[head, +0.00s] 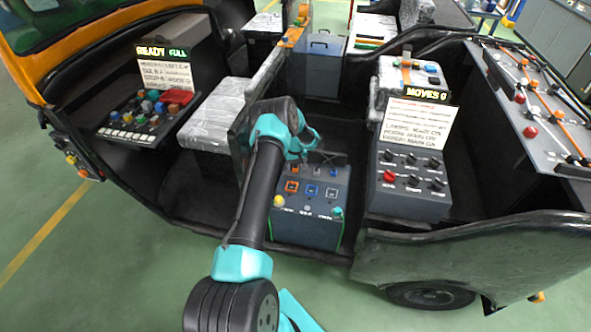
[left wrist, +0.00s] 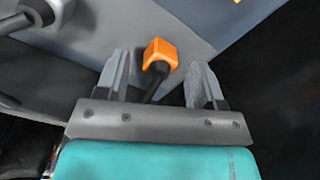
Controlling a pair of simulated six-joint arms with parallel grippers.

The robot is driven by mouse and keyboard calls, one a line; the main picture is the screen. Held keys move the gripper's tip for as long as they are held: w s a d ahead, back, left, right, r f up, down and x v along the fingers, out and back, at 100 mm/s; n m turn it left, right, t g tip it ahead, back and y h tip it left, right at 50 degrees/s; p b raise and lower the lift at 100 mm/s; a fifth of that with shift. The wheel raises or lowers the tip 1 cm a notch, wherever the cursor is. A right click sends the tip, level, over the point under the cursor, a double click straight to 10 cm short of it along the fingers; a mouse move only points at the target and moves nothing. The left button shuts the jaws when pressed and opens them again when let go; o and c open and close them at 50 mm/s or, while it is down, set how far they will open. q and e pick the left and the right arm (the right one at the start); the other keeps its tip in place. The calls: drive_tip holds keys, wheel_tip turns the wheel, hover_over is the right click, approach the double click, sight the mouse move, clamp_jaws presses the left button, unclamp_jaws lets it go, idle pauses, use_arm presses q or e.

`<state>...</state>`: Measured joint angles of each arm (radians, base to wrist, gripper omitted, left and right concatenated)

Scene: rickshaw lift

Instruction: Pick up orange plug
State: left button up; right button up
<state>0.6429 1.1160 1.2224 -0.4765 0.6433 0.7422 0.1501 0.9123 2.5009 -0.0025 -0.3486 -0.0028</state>
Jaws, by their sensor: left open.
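The orange plug (left wrist: 160,54) shows in the left wrist view as a small orange block on a black stem or cable. It lies between the two fingers of my left gripper (left wrist: 158,76), which are apart on either side of it. In the head view my left gripper (head: 303,148) is over the back edge of a dark box (head: 308,222) with orange, blue and white square outlines on top. I cannot make out the plug clearly there. My right gripper is not in view.
The box sits on the vehicle floor between a plastic-covered seat (head: 213,112) on the left and a black knob panel (head: 408,192) on the right. A button console (head: 148,118) is at far left. Green floor (head: 120,265) is open in front.

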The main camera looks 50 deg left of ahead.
use_arm(q)
drive_tip(key=shift+f, duration=0.3)
drive_tip(key=shift+c, duration=0.2)
drive_tip(key=c, duration=0.8)
drive_tip(key=shift+c, duration=0.3)
